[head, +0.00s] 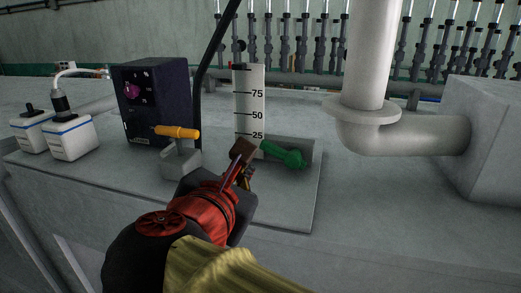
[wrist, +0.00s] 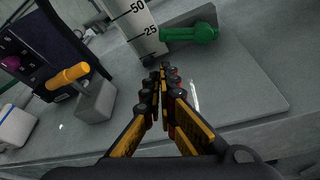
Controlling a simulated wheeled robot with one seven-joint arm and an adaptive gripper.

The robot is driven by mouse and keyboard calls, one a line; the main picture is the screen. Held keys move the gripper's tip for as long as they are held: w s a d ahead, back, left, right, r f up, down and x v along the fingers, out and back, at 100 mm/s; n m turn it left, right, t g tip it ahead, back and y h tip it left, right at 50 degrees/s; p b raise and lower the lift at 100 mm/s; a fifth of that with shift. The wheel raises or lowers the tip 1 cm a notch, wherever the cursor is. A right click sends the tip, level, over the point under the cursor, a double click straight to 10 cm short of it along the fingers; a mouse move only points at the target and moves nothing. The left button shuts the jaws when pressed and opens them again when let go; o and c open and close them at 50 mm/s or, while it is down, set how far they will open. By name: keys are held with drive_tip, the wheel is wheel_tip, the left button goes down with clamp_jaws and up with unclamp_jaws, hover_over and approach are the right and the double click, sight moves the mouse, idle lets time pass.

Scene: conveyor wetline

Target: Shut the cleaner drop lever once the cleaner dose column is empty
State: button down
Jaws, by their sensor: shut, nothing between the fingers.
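A white scale plate (head: 250,100) marked 75, 50 and 25 stands upright in the middle of the head view. I see no liquid against it, and my gripper hides its foot. A green lever (head: 285,155) lies near level at the plate's lower right; it also shows in the wrist view (wrist: 192,34). An orange-yellow lever (head: 177,132) sits level on a grey block left of the plate, also in the wrist view (wrist: 68,76). No label shows which is the cleaner drop lever. My gripper (head: 244,155) is shut and empty, its tips (wrist: 165,72) just before the plate's foot.
A dark control box (head: 150,103) with a purple knob stands behind the orange lever. White bottles (head: 70,136) stand at far left. A thick pale pipe (head: 372,60) bends right behind the green lever. The grey slab (wrist: 235,85) is bare at right.

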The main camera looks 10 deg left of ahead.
sight(284, 152)
drive_tip(key=shift+w+f, duration=0.1)
drive_tip(key=shift+w, duration=0.5)
drive_tip(key=p+x, duration=0.1)
drive_tip(key=x, duration=0.7)
drive_tip(key=shift+w+f, duration=0.1)
drive_tip(key=shift+w, duration=0.3)
